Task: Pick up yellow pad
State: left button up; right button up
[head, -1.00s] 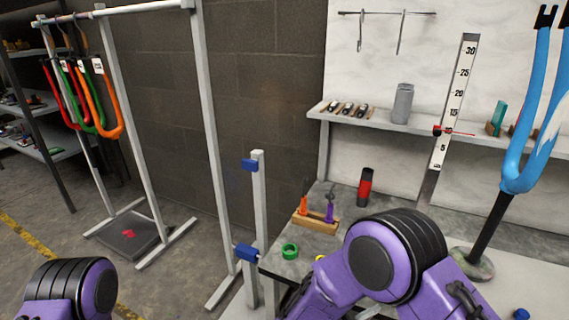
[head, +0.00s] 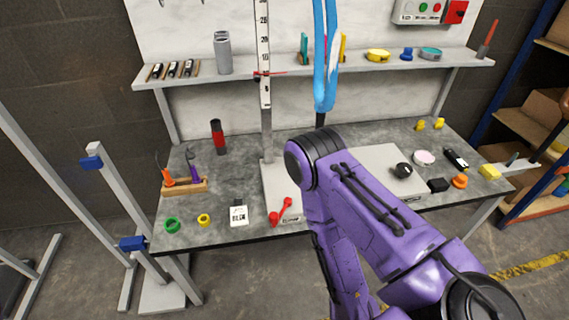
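A thin upright yellow piece (head: 343,46) stands on the wall shelf, just right of the blue fork, which partly overlaps this row of pads. A teal upright piece (head: 304,47) stands left of the fork, with a bit of pink between. A flat yellow block (head: 489,171) lies at the right end of the workbench. I cannot tell for certain which of the two yellow pieces is the pad. My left gripper is out of view too.
The grey workbench (head: 240,185) carries a red-black canister (head: 217,136), a wooden tool holder (head: 185,187) and a green ring (head: 172,225). The shelf (head: 283,74) also holds a yellow roll (head: 378,55). The blue fork (head: 325,60) rises between. A post (head: 130,210) stands left.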

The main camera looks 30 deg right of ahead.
aim_at(488, 172)
jog(key=z, duration=2.6)
